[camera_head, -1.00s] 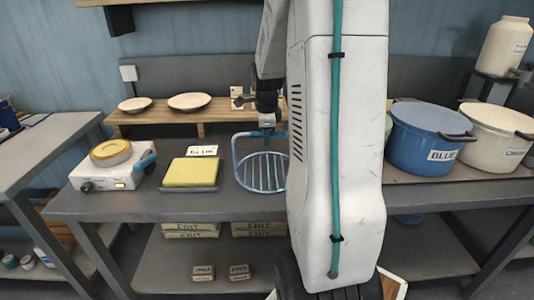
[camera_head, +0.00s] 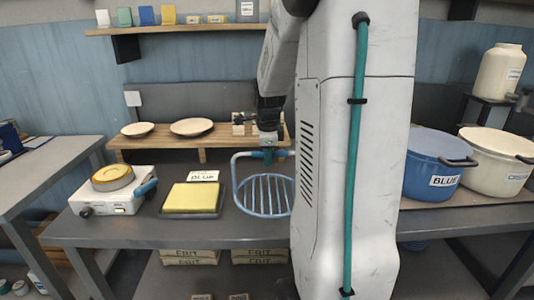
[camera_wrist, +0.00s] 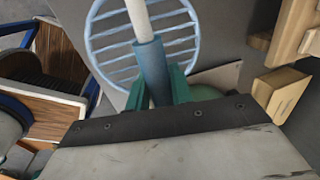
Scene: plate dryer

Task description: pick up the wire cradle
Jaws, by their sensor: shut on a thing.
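The wire cradle (camera_head: 245,201) is a round, pale-blue rack of parallel bars with a tall bent handle. It is at or just above the grey bench, right of the yellow sponge-like block; I cannot tell if it is clear of the bench. In the wrist view its barred ring (camera_wrist: 103,45) lies beyond the fingers. My gripper (camera_head: 268,150) is above it at the top of its handle. In the wrist view my green fingers (camera_wrist: 157,88) are shut on the blue handle sleeve, one on each side. My arm column hides the cradle's right edge in the head view.
The yellow block (camera_head: 190,197) on a dark tray and a white scale (camera_head: 112,193) stand to the left. A wooden riser (camera_head: 160,150) with two plates is behind. A blue pot (camera_head: 433,160) and a cream pot (camera_head: 497,160) are right of my column.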

